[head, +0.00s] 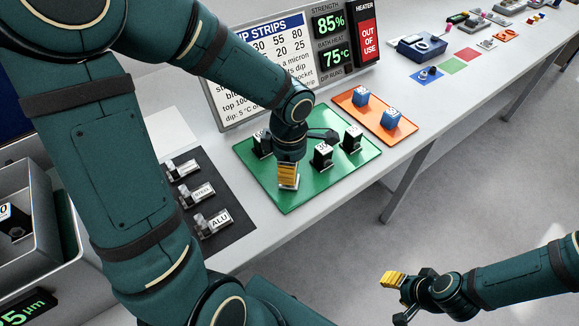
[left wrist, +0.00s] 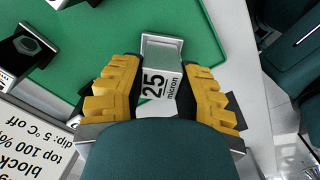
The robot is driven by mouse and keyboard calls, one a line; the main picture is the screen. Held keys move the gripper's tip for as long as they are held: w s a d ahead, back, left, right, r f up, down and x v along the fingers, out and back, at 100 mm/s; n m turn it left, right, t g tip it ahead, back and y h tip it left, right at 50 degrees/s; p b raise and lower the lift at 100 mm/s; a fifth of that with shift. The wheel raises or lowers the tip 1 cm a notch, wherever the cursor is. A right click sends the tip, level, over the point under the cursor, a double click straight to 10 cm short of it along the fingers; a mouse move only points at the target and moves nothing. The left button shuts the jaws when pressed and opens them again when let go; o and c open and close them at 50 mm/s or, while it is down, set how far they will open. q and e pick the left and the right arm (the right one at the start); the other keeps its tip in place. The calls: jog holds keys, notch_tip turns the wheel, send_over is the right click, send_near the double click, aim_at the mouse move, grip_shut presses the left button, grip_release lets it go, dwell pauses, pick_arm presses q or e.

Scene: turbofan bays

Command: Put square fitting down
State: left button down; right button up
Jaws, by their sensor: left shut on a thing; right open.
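The square fitting, a pale metal piece labelled "25 micron" (left wrist: 160,75), sits between the yellow fingers of my left gripper (left wrist: 160,95) in the left wrist view. That gripper is shut on it. In the head view my left gripper (head: 288,174) points down at the front left part of the green tray (head: 290,199), with a bit of the fitting (head: 288,185) below the fingers. I cannot tell whether the fitting touches the tray. Black fittings (head: 322,156) with pale tops stand on the tray. My right gripper (head: 398,295) is open and empty, off the table's front.
A black mat (head: 232,234) with labelled metal pieces lies to the left. An orange tray (head: 372,121) with blue blocks is at the right. A dip strips sign (head: 270,71) stands behind. A grey bin (head: 45,219) is at far left.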

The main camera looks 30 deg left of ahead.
pick_arm(q)
jog(key=shift+f, duration=0.2)
jog(key=c, duration=0.7)
grip_release()
jog(key=shift+c, duration=0.2)
jog(key=shift+r, duration=0.1)
jog(key=shift+r, duration=0.15)
notch_tip(320, 180, up, 12)
jog(key=p, duration=0.3)
